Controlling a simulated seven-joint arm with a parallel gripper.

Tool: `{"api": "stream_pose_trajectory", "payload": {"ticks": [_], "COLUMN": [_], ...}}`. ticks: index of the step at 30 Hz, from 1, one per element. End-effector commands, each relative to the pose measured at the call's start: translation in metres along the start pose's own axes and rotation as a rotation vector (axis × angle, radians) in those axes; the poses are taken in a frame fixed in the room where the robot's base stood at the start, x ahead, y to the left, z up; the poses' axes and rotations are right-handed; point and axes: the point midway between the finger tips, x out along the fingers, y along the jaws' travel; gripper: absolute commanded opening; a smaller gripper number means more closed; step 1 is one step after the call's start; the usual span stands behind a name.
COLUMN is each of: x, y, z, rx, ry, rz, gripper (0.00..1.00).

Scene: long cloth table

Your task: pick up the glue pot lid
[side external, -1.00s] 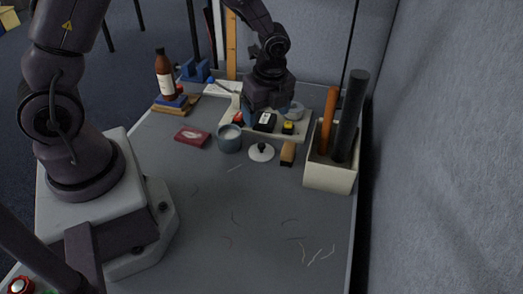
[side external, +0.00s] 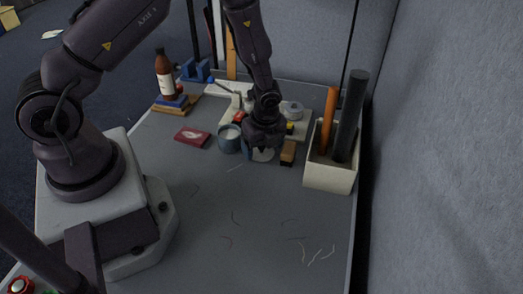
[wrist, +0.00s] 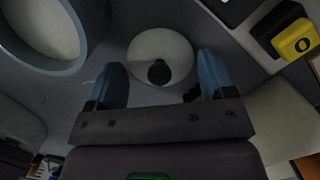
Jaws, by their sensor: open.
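The glue pot lid is a round white disc (wrist: 160,42) with a black knob (wrist: 158,72), lying on the table. In the side view the lid (side external: 263,156) is mostly hidden behind my gripper. My gripper (wrist: 160,60) is open, its two blue fingers on either side of the lid's knob in the wrist view, with nothing between them held. In the side view my gripper (side external: 262,147) is right over the lid; I cannot tell the exact height gap. The open blue-grey glue pot (side external: 229,146) with pale contents stands just left of it.
A brown block (side external: 288,153) stands close to the lid's right. A cream box (side external: 328,176) with an orange and a dark roll is farther right. A tray (side external: 301,134) of small items lies behind.

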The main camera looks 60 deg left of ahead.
Motion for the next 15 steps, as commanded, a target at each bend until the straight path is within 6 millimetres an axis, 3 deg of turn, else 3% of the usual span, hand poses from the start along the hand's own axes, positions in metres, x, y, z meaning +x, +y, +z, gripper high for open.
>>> {"api": "stream_pose_trajectory", "payload": {"ticks": [7,8,12,15], "x": [0.0027,0.0027,0.0026,0.0025], "y": [0.0001,0.0001,0.0001,0.0001], "z": [0.0002,0.0002,0.0002,0.0002], "rx": [0.0,0.0,0.0,0.0], "ry": [0.0,0.0,0.0,0.0], "rz": [0.0,0.0,0.0,0.0], "gripper": [0.77,0.74,0.44,0.44]}}
